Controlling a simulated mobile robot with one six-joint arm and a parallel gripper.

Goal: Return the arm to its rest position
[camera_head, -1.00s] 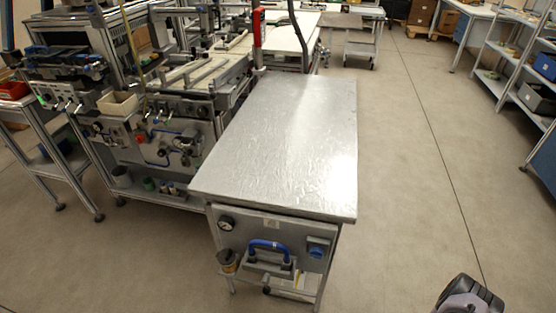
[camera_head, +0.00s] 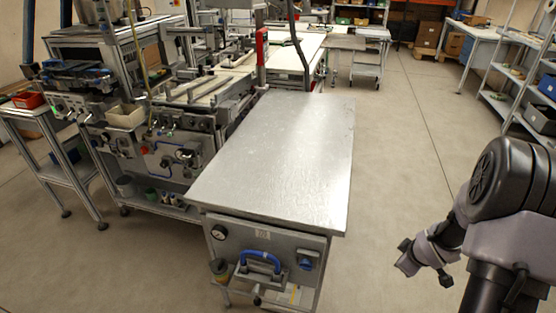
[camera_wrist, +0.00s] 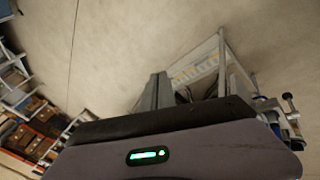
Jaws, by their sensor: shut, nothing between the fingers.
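My arm shows at the right of the head view, folded beside the bench, in dark grey and mauve-grey. My gripper (camera_head: 408,262) is at its lower left end, small in the picture, over bare floor to the right of the metal-topped bench (camera_head: 275,160). It is shut and empty, and clear of the bench. In the wrist view a mauve-grey part of my own body with a green light fills the bottom. No tape reel can be made out.
A machine (camera_head: 170,140) with rails stands left of the bench. A red bin (camera_head: 28,99) sits on a side stand at far left. Shelves (camera_head: 510,95) and a blue-sided table (camera_head: 478,40) stand at the right back. The floor (camera_head: 400,150) right of the bench is open.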

